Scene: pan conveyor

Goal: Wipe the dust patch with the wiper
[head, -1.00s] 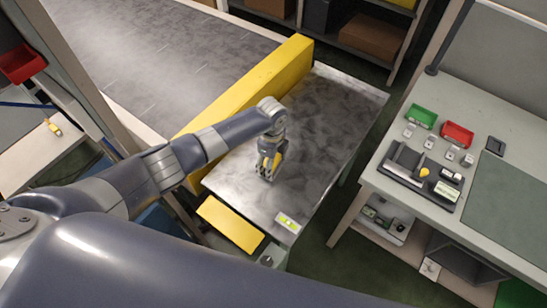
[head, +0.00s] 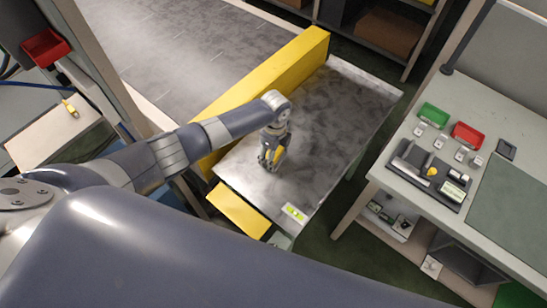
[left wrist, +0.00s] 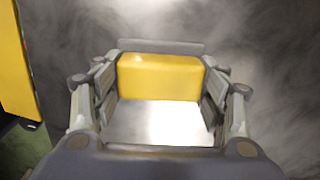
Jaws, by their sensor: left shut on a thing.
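My left gripper (head: 268,168) is over the near part of the metal table (head: 340,110), pointing down. It is shut on the wiper (left wrist: 160,77), a yellow block with a grey strip along its far edge, seen between the fingers in the left wrist view. In the head view only a bit of yellow shows at the fingers. Smoky grey dust smears cover the tabletop; a dust patch (left wrist: 265,50) shows beyond and right of the wiper. A bright, cleaner-looking area lies between the fingers. I cannot tell whether the wiper touches the table. My right gripper is not in view.
A tall yellow barrier (head: 260,95) runs along the table's left side, beside the conveyor (head: 190,50). A yellow flap (head: 240,210) and a green-white label (head: 294,212) are at the near edge. A workbench (head: 400,155) with bins stands right, across a floor gap.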

